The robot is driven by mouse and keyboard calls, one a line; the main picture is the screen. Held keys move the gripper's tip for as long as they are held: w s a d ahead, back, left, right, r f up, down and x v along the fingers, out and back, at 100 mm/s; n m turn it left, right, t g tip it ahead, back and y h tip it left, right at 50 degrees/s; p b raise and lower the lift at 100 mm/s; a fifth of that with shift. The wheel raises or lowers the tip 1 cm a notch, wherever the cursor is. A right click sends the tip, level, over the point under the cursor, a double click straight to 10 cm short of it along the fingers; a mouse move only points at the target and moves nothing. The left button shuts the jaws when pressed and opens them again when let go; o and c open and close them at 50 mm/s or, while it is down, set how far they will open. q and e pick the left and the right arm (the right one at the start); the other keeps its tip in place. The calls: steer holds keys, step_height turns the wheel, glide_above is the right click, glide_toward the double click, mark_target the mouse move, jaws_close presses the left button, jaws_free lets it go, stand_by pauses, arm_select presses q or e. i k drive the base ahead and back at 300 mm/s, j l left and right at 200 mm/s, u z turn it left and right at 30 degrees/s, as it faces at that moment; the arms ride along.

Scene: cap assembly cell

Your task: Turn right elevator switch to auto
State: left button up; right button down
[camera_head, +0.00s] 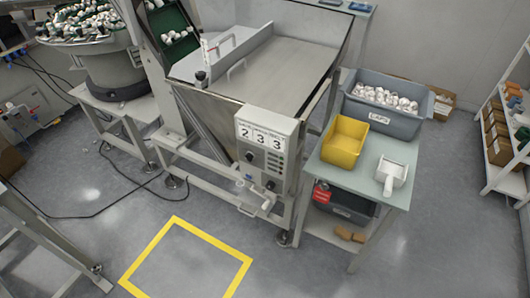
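A grey control box (265,150) is fixed to the front of the steel hopper machine (268,68). Its face carries a white display panel (262,135) with the large digits 2, 3 and 3. Below the digits are small dark knobs or switches, one at the left (249,156) and one lower at the right (270,184). Their labels and settings are too small to read, so I cannot tell which is the right elevator switch or where it points. Neither of my grippers is in view.
A side table (340,178) right of the machine holds a yellow bin (344,142), a grey crate (385,118) of white caps and a white scoop (391,173). A yellow floor square (150,247) lies in front. Cables cross the floor at left.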

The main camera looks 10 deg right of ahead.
mark_target(250, 157)
steer(key=i+j, duration=0.2)
steer(key=i, duration=0.2)
steer(key=i+j+z, duration=0.1)
steer(key=j, duration=0.25)
steer(key=i+j+z, duration=0.25)
steer(key=j, duration=0.4)
steer(key=i+j+z, duration=0.1)
steer(key=j, duration=0.3)
steer(key=i, duration=0.05)
